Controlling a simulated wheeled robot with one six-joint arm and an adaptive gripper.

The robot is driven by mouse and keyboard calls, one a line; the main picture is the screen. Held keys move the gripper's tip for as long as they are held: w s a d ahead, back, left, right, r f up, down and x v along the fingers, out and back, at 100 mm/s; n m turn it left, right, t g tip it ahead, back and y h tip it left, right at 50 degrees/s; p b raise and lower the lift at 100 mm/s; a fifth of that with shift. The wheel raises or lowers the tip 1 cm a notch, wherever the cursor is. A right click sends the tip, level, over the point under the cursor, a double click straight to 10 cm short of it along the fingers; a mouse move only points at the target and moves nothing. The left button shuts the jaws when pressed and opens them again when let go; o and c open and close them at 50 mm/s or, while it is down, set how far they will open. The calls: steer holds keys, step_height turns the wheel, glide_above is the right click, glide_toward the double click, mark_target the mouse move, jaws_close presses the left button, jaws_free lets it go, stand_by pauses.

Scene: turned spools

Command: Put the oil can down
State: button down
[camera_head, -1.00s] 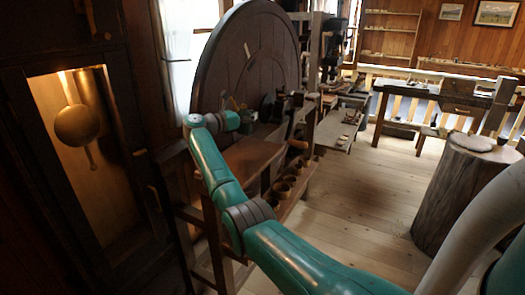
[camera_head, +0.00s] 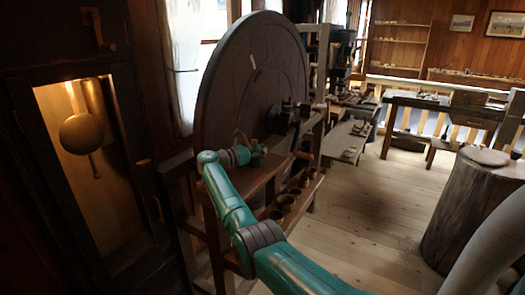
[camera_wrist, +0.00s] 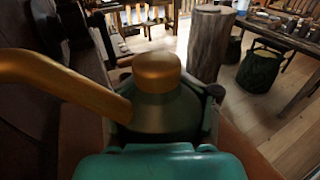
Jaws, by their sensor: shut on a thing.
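The oil can has a rounded brass cap (camera_wrist: 157,70), a dark green body (camera_wrist: 165,112) and a thick brass spout (camera_wrist: 55,75) running off to the left in the wrist view. My gripper (camera_wrist: 160,128) is shut around its body. In the head view my gripper (camera_head: 245,155) is small, at the end of the teal arm, above the wooden bench (camera_head: 256,178) beside the big wheel. The base of the can is hidden by my gripper, so I cannot tell whether it touches the bench.
The large dark wooden wheel (camera_head: 235,75) rises close behind my gripper. Several small bowls (camera_head: 287,200) stand on a lower shelf. A tree-stump block (camera_head: 465,205) stands at the right, with open floor (camera_head: 365,200) between. A clock case (camera_head: 100,170) is at the left.

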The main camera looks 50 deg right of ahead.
steer(key=shift+f, duration=0.1)
steer(key=shift+c, duration=1.3)
jaws_free()
steer(key=shift+a, duration=0.1)
steer(key=v, duration=1.1)
steer(key=shift+w+a, duration=0.15)
steer(key=shift+a, duration=0.25)
